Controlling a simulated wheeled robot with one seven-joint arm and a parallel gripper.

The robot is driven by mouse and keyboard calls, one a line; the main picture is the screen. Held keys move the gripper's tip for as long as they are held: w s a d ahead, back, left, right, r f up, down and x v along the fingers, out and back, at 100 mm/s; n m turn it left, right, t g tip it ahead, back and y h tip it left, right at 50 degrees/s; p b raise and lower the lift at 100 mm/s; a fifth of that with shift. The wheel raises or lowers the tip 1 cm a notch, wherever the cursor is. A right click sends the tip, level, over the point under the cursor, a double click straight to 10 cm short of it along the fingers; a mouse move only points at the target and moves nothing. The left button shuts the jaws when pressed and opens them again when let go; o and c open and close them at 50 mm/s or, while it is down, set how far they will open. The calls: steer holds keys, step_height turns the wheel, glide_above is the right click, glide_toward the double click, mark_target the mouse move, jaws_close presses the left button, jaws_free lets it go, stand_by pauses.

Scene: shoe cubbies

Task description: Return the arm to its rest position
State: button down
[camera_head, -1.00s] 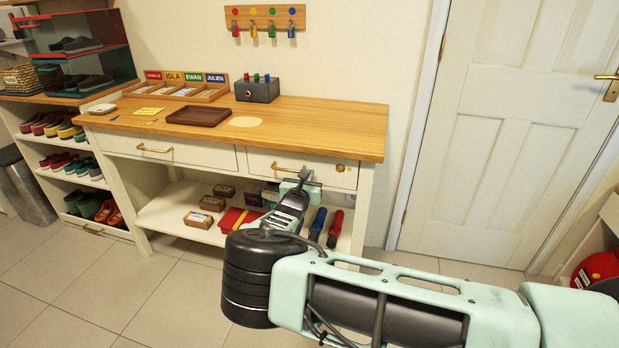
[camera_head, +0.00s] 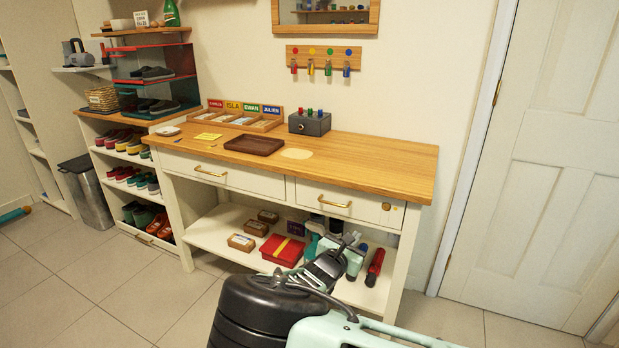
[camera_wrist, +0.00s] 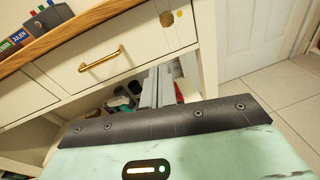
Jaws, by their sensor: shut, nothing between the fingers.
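My gripper (camera_head: 346,240) is low in front of the right end of the table, before the open lower shelf. It is shut and empty. The wrist view shows its shut fingers (camera_wrist: 159,88) pointing toward the table, below and to the right of a drawer's brass handle (camera_wrist: 101,59). The handle is apart from the fingers. My mint-green and black arm (camera_head: 262,312) comes in from the bottom of the head view and hides part of the lower shelf.
The wooden-topped table (camera_head: 390,166) has two shut drawers. The right drawer (camera_head: 365,207) is just above my gripper. A red box (camera_head: 283,250) and red bottle (camera_head: 375,267) stand on the lower shelf. A white door (camera_head: 545,170) is at right.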

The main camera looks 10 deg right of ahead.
steer(key=s+d+r+m+g+y+p, duration=0.1)
steer(key=s+d+r+m+g+p, duration=0.1)
steer(key=s+m+g, duration=0.4)
steer(key=s+d+r+m+g+y+p, duration=0.1)
steer(key=s+d+r+m+g+p, duration=0.1)
steer(key=s+m+g, duration=0.45)
steer(key=s+a+r+m+y+p, duration=0.2)
steer(key=s+r+y, duration=0.1)
steer(key=s+r, duration=0.5)
steer(key=s+a+r+m+y+p, duration=0.2)
steer(key=s+a+r+y, duration=0.1)
steer(key=s+r, duration=0.5)
steer(key=s+a+r+m+y+p, duration=0.2)
steer(key=s+a+r+m+y, duration=0.1)
steer(key=s+r, duration=0.6)
steer(key=s, duration=0.4)
steer(key=shift+g, duration=0.35)
steer(key=shift+a, duration=0.1)
